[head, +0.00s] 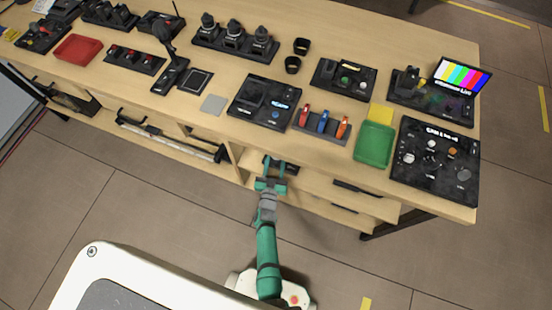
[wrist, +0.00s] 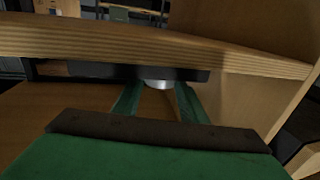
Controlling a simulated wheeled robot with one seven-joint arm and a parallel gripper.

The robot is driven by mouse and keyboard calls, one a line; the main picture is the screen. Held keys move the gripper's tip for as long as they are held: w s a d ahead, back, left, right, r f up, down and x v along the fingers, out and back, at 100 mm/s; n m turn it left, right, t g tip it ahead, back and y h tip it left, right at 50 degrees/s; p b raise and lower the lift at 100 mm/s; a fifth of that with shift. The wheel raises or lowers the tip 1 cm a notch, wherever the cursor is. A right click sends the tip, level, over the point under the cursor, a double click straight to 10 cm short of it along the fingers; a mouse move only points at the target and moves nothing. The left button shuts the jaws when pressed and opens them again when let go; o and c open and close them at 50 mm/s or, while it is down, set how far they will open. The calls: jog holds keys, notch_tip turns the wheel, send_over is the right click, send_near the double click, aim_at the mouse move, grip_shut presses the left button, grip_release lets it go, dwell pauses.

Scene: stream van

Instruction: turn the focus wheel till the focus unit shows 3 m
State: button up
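My gripper (head: 275,165) is at the front of the table, low by the edge of its top. In the wrist view its two green fingers (wrist: 158,95) are apart, with open space between them. A pale silver round piece (wrist: 158,84) shows between and just beyond the fingertips, under a dark slab (wrist: 115,72) below the wooden edge. It may be the focus wheel; I cannot tell for sure. No contact is visible. I can read no focus distance in either view, and cannot tell which unit is the focus unit.
The wooden table edge (wrist: 100,42) runs close above the fingers. A lower shelf (head: 325,195) holds dark items. On top stand a black panel with a small screen (head: 265,102), a green tray (head: 374,145), a knob panel (head: 435,165) and a colour-bar monitor (head: 462,78). Floor in front is partly clear.

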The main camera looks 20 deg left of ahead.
jog(key=shift+a+m+h, duration=0.1)
jog(key=shift+m+h, duration=0.3)
jog(key=shift+h, duration=0.3)
jog(key=o, duration=1.1)
jog(key=shift+c, duration=0.2)
jog(key=s+d, duration=0.1)
jog(key=s, duration=0.9)
jog(key=shift+s, duration=0.4)
jog(key=shift+w+d, duration=0.1)
